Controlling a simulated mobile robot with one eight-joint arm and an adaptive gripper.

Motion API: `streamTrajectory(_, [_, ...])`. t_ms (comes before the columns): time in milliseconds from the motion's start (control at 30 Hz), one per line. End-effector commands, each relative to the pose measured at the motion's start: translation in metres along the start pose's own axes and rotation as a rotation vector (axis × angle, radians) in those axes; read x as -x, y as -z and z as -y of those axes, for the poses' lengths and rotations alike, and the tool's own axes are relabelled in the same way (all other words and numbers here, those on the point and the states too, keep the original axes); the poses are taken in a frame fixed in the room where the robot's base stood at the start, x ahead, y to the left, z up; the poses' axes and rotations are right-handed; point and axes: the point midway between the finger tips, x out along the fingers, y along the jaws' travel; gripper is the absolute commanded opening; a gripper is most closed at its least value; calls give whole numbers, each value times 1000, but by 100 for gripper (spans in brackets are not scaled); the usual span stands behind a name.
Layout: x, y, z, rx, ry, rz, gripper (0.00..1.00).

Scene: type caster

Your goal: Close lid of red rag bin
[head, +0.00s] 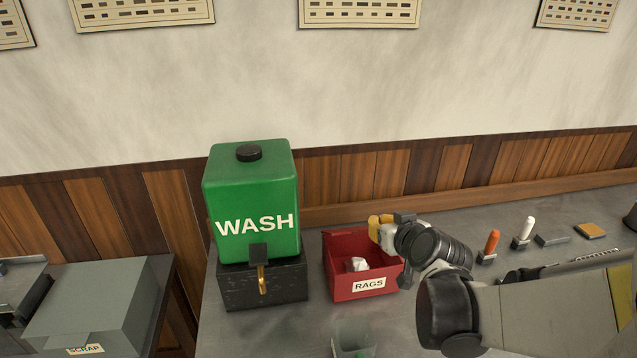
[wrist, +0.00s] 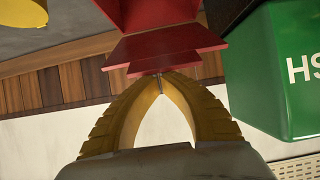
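The red rag bin (head: 345,288), labelled RAGS, stands on the grey bench with its top open and a white rag (head: 357,264) inside. A red panel at its back (head: 346,243) looks like the raised lid. In the wrist view the red lid (wrist: 165,50) shows in front of the fingertips, with the bin's red inside (wrist: 160,14) beyond it. My gripper (head: 374,222) is at the bin's back right. In the wrist view its yellow fingers (wrist: 160,76) arch together and their tips meet at the lid's edge. I cannot tell whether they pinch the lid or only touch it.
A green WASH tank (head: 250,190) on a dark block stands close to the bin's left. A clear cup (head: 354,340) is in front. Several small items, including an orange marker (head: 492,242), are to the right. A grey SCRAP box (head: 95,300) is far left.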

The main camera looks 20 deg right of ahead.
Motion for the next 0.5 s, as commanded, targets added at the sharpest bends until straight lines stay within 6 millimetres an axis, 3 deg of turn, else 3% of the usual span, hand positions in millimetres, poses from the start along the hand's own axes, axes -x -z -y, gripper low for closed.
streamTrajectory(33, [1, -14, 0, 0, -2, 0, 0])
streamTrajectory(200, [6, -49, 0, 0, -2, 0, 0])
streamTrajectory(500, [3, -103, 0, 0, -1, 1, 0])
